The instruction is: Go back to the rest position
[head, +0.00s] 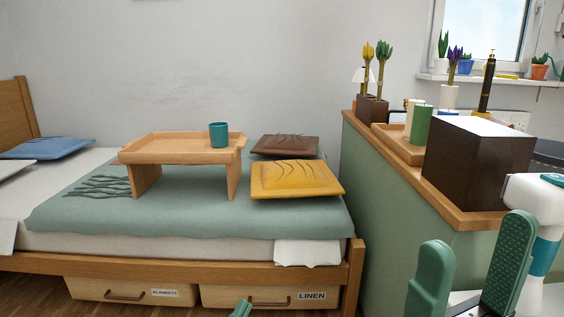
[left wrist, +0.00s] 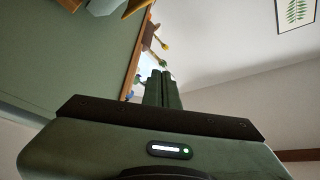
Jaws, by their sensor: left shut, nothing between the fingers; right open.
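My left gripper (head: 241,309) shows only as a green tip at the bottom edge of the head view, in front of the linen drawer. In the left wrist view its two fingers (left wrist: 161,88) are together with nothing between them. My right gripper (head: 476,238) is at the lower right of the head view. Its two green fingers are spread apart and empty, in front of the green partition. The blankets drawer (head: 88,290) and the linen drawer (head: 230,294) are under the bed. I cannot tell how far either is pulled out.
The bed (head: 190,265) carries a wooden tray table (head: 180,147) with a teal cup (head: 219,134), a yellow cushion (head: 295,180) and a brown cushion (head: 284,145). A wooden-topped partition (head: 385,210) stands right, with a dark box (head: 470,165), candles and plants on top.

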